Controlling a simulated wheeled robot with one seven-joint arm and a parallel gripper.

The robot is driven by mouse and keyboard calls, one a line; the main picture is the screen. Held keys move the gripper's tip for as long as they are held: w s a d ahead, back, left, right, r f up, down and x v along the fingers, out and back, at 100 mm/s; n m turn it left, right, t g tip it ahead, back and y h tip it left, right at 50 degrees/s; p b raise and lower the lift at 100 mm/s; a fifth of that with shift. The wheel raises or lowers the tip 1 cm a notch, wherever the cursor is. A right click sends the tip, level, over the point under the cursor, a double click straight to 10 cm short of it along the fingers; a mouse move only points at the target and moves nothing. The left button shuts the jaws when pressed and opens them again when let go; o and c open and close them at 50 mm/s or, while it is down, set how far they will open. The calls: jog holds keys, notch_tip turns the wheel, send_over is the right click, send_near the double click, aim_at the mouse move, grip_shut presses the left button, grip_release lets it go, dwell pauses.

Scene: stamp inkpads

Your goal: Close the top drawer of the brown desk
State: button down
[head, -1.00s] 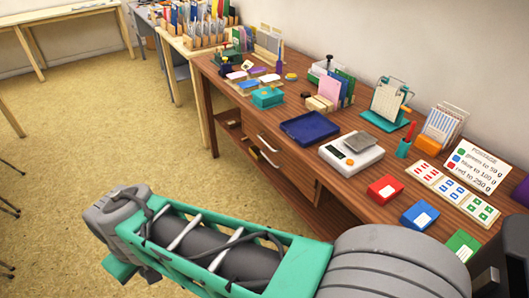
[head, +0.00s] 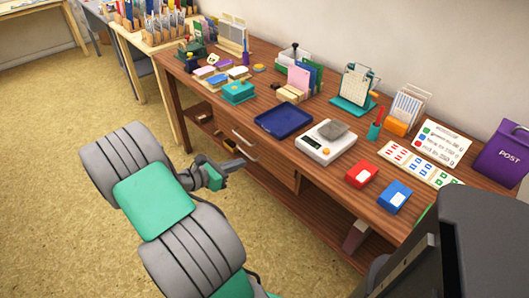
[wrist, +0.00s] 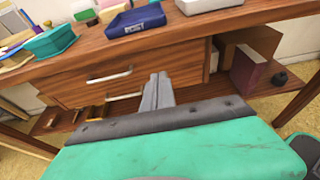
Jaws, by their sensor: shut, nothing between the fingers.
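The brown desk (head: 330,95) runs along the wall. Its drawer fronts are below the tabletop on the left; the top drawer (wrist: 165,62) has a pale bar handle (wrist: 110,77) in the wrist view. A second handle (wrist: 125,97) shows just below it. I cannot tell how far the top drawer stands out. My gripper (head: 226,169) is shut and empty in front of the drawers. In the wrist view its fingers (wrist: 158,88) point toward the drawer front, right of the top handle; contact cannot be told. My gripper partly hides the lower drawer area.
The desktop holds a blue tray (head: 262,126), a scale (head: 316,146), a red inkpad (head: 361,173) and a blue inkpad (head: 394,196). An open shelf (head: 320,226) lies below the desk. The floor (head: 60,180) at left is clear.

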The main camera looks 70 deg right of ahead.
jog(key=b, duration=0.2)
send_near(268, 150)
jog(key=s+d, duration=0.4)
jog(key=shift+s+d+f, duration=0.25)
jog(key=shift+d+f, duration=0.05)
jog(key=shift+d, duration=0.05)
jog(key=shift+s+d+r+p, duration=0.15)
jog(key=shift+d+r+p, duration=0.1)
jog(key=shift+p, duration=0.3)
jog(key=shift+s+d+p, duration=0.25)
jog(key=shift+d+p, duration=0.15)
jog(key=shift+p, duration=0.05)
jog(key=shift+w+d+f, duration=0.1)
jog(key=shift+d, duration=0.05)
